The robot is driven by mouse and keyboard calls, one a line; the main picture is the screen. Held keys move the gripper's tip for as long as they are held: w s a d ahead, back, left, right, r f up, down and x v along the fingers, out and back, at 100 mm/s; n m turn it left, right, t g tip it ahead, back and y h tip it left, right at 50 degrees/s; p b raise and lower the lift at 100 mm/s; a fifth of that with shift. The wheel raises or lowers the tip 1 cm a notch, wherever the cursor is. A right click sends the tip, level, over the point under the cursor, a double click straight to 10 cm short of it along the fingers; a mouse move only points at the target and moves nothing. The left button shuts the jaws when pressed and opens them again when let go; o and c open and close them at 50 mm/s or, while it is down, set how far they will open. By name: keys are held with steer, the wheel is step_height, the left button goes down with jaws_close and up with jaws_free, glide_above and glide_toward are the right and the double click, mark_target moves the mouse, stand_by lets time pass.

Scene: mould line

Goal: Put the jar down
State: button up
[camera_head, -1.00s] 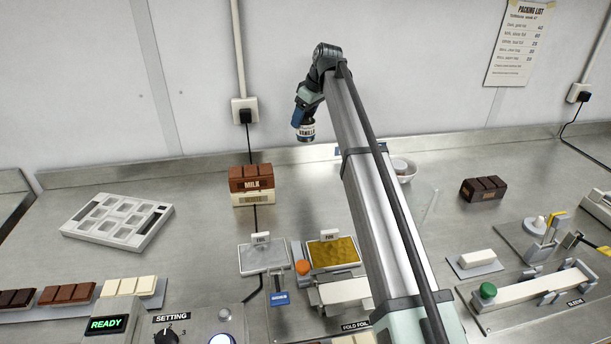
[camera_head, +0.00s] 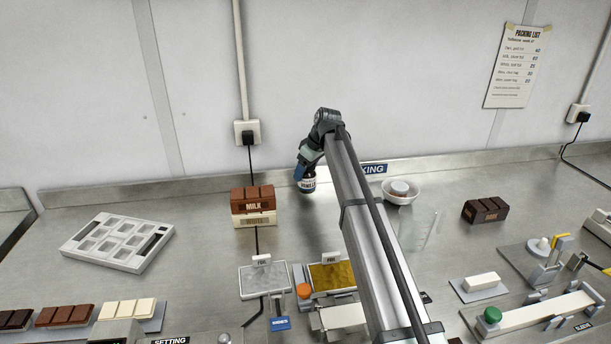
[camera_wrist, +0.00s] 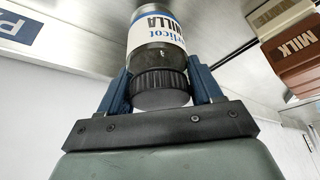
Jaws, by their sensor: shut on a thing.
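The jar (camera_head: 307,185) has a dark lid and a white and blue label reading vanilla. In the head view it hangs under my gripper (camera_head: 303,172) near the back of the steel bench, right of the stacked chocolate boxes. In the wrist view the jar (camera_wrist: 155,35) is gripped at its black lid (camera_wrist: 160,88) between the two blue fingers of my gripper (camera_wrist: 160,90). The jar's base is close to the bench top. I cannot tell whether it touches.
A milk box (camera_head: 252,200) on a white box (camera_head: 254,219) stands to the left. A white bowl (camera_head: 400,192) stands to the right, beyond my arm. Foil trays (camera_head: 265,276) lie in front.

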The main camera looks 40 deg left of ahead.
steer(key=shift+f, duration=1.05)
steer(key=o, duration=1.2)
steer(key=shift+f, duration=0.15)
steer(key=shift+o, duration=0.2)
steer(key=v, duration=1.2)
steer(key=shift+d, duration=0.1)
